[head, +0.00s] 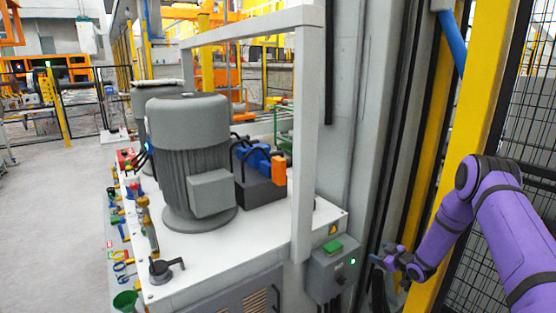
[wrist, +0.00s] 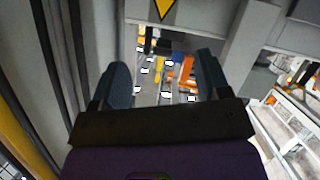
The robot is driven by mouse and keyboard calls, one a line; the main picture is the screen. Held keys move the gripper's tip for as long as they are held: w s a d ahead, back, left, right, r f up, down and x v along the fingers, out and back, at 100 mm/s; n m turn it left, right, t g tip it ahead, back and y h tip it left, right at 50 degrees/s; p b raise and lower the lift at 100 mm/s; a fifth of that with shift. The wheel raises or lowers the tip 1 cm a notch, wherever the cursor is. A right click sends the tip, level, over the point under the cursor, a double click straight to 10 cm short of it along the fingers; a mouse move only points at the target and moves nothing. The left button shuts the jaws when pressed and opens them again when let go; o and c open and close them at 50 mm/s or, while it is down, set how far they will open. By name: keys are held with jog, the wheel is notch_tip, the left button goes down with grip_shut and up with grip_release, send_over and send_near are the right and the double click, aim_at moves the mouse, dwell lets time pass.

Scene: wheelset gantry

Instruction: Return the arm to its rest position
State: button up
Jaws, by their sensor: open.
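My purple arm (head: 490,205) comes in from the right edge of the head view and bends down to the left. My gripper (head: 378,262) is at its end, small in this view, beside the grey control box with the green button. In the wrist view my gripper (wrist: 160,85) shows two dark fingers spread wide apart, with nothing between them. Grey structure and distant floor clutter lie beyond the fingers.
The control box (head: 335,267) is mounted at the white machine bench's (head: 190,262) corner, left of my gripper. A grey motor (head: 190,150) stands on the bench. A yellow post (head: 465,130) and black mesh fence (head: 528,110) stand close around my arm. Open floor (head: 50,210) lies far left.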

notch_tip(320, 180, up, 21)
jog(key=m+g+h, duration=0.1)
jog(key=m+h, duration=0.1)
jog(key=h, duration=0.2)
jog(key=s+a+r+m+g+h, duration=0.15)
jog(key=s+r, duration=0.35)
jog(key=r, duration=0.5)
jog(key=s+r+m+h, duration=0.1)
jog(key=s+r+h, duration=0.1)
jog(key=s+r, duration=0.55)
jog(key=s+a+r+m+g, duration=0.2)
jog(key=s+r, duration=0.6)
jog(key=r, duration=0.1)
jog(key=s+a+r+m+g, duration=0.1)
jog(key=s+a, duration=0.2)
jog(key=s, duration=1.3)
jog(key=s+a+r+m+g+y, duration=0.1)
jog(key=s+a+r+g, duration=0.1)
jog(key=s, duration=1.4)
jog(key=shift+a+m, duration=0.35)
jog(key=shift+a, duration=0.1)
jog(key=shift+s, duration=0.1)
